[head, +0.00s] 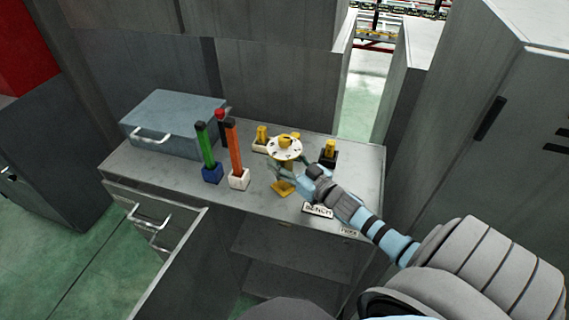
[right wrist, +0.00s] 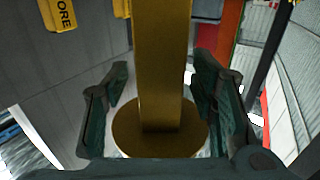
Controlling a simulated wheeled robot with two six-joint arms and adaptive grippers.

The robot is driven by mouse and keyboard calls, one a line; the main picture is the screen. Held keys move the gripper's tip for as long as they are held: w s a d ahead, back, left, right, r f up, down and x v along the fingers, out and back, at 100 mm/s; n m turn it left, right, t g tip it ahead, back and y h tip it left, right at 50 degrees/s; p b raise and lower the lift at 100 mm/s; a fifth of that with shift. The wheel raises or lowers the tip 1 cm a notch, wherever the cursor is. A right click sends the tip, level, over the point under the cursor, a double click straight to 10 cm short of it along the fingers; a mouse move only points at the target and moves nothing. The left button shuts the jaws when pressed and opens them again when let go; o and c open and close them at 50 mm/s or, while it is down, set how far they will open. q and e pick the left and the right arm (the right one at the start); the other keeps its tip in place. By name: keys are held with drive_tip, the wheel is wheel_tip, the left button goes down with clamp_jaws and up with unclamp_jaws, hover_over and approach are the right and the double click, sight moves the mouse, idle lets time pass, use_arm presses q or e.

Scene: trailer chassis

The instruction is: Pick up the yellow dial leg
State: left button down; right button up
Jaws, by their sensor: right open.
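The yellow dial leg stands on the grey bench (head: 150,176), under a round white dial plate (head: 271,151) with dark marks and a yellow hub. In the head view its yellow foot (head: 283,188) shows below the plate; much of its column is hidden by the plate and my gripper. My right gripper (head: 289,171) reaches in from the right at the leg, just below the plate. In the right wrist view the yellow leg (right wrist: 162,60) stands between the spread fingers, with gaps on both sides. A round yellow-brown disc (right wrist: 135,142) shows at its lower end. My left gripper is out of view.
A green tool (head: 207,146) in a blue block and an orange tool (head: 234,150) in a white block stand left of the dial. A black block (head: 328,157) with a yellow piece stands right. A blue-grey case (head: 172,118) lies left. Tall cabinets flank the right.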

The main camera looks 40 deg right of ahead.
clamp_jaws()
drive_tip(key=shift+r, duration=0.1)
